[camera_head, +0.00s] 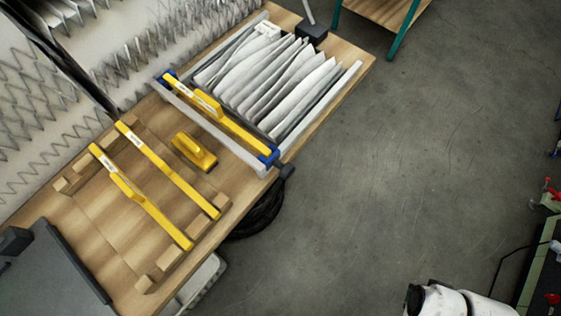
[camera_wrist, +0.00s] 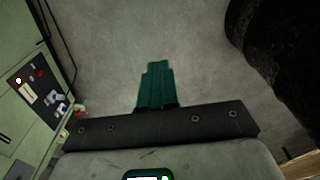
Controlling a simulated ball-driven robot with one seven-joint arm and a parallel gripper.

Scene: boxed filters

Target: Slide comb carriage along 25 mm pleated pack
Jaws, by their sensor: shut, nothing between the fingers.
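The white pleated pack (camera_head: 275,80) lies in a frame at the far end of the wooden bench, its folds standing in several uneven ridges. The comb carriage (camera_head: 235,120) is a yellow bar with a raised yellow handle and blue end blocks. It spans the frame at the near end of the pleats. My gripper (camera_wrist: 157,82) shows in the wrist view with its green fingers shut and empty, over the grey floor and away from the pack. In the head view the gripper is not seen.
Two yellow bars (camera_head: 170,170) and a yellow handled block (camera_head: 194,151) lie on the near bench (camera_head: 85,215). A dark box (camera_head: 312,31) stands at the pack's far end. Wire racks line the left. The floor (camera_head: 400,150) right of the bench is clear.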

